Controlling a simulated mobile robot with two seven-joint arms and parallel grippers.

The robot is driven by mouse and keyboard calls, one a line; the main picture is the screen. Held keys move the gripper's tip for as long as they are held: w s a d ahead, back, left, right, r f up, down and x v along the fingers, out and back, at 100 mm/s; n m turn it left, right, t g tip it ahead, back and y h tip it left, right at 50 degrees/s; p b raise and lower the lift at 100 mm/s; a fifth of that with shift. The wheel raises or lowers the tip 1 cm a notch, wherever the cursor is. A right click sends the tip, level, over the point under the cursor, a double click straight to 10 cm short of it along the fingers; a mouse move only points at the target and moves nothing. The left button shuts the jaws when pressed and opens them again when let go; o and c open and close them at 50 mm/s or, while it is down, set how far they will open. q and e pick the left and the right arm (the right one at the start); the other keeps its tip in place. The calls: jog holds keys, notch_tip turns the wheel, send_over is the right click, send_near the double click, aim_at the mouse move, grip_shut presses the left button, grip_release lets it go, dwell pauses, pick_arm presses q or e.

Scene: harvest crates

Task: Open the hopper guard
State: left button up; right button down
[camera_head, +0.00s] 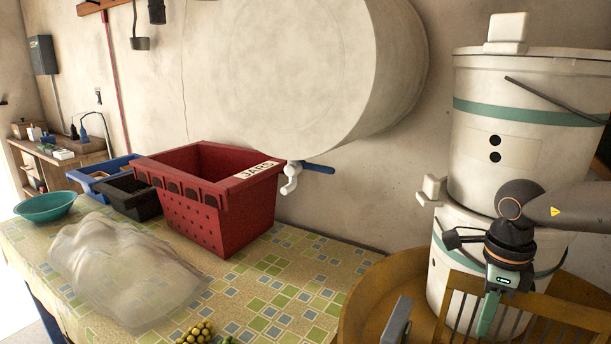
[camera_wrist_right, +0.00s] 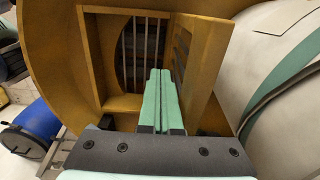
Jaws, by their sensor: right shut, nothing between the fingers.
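The hopper (camera_head: 360,300) is a round ochre tub at the bottom right of the head view, cut off by the picture edge. An ochre slatted frame, apparently the hopper guard (camera_head: 560,312), shows at its right side with dark bars. In the right wrist view an ochre framed panel (camera_wrist_right: 205,65) stands at an angle beside a rectangular opening with pale bars (camera_wrist_right: 140,50). I cannot tell how far the guard is open. My right gripper (camera_head: 487,318) points down in front of the slatted frame, its green fingers shut and empty. My left gripper is out of view.
Stacked white buckets (camera_head: 520,150) stand close behind my right arm. A grey upright piece (camera_head: 395,322) is at the hopper's near side. Left, a tiled table (camera_head: 290,300) holds a red crate (camera_head: 215,225), a clear bag (camera_head: 115,270) and fruit (camera_head: 197,333).

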jog(key=s+a, duration=0.1)
jog(key=s+a+b, duration=0.1)
jog(key=s, duration=0.1)
jog(key=s+a+b, duration=0.1)
jog(key=s, duration=0.1)
dwell(0.5)
